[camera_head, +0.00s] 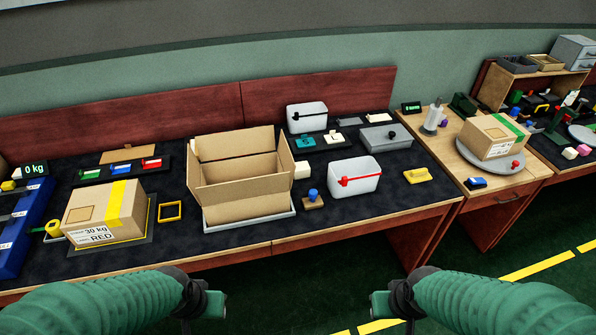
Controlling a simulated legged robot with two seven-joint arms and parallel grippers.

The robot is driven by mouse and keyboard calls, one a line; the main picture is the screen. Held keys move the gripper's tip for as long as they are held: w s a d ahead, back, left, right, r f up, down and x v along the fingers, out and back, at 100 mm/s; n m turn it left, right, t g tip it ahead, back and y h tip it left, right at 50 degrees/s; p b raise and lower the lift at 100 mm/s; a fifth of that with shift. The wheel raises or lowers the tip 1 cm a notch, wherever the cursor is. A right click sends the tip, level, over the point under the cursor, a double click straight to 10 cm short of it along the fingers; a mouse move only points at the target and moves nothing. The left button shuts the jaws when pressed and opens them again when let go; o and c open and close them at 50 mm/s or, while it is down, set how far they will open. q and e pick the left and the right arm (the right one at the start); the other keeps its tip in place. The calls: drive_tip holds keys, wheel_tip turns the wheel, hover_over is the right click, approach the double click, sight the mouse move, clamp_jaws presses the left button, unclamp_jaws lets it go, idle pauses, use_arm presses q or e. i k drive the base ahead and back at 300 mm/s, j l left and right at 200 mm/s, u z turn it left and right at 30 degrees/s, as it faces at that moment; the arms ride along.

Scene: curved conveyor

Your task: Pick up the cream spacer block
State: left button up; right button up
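A cream block (301,170) sits on the dark tabletop just right of the open cardboard box, partly hidden behind the box's right side. Another cream block (569,153) lies on the far right table beside a pink one. I cannot tell for sure which is the spacer block. My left gripper (214,304) is low in the picture, in front of the table's near edge and apart from both blocks. My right gripper (381,304) is also low, in front of the table and apart from them. I see nothing held, and the finger openings are unclear.
The open cardboard box (245,207) stands mid-table. A white bin with a red handle (354,180), a blue-knobbed piece (313,198) and a yellow piece (417,175) are to its right. A taped carton (104,214) stands left. The front right tabletop is mostly clear.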

sight(303, 170)
drive_tip(key=u, duration=0.4)
drive_tip(key=i+l+u, duration=0.15)
drive_tip(key=l+u, duration=0.15)
drive_tip(key=u, duration=0.15)
drive_tip(key=i+l+u, duration=0.15)
drive_tip(key=l+u, duration=0.55)
drive_tip(key=u, duration=0.15)
drive_tip(key=i+l, duration=0.15)
drive_tip(key=l, duration=0.15)
drive_tip(key=i+l, duration=0.2)
drive_tip(key=i+l+u, duration=0.1)
drive_tip(key=l, duration=0.3)
drive_tip(key=i+l, duration=0.2)
drive_tip(key=l, duration=0.15)
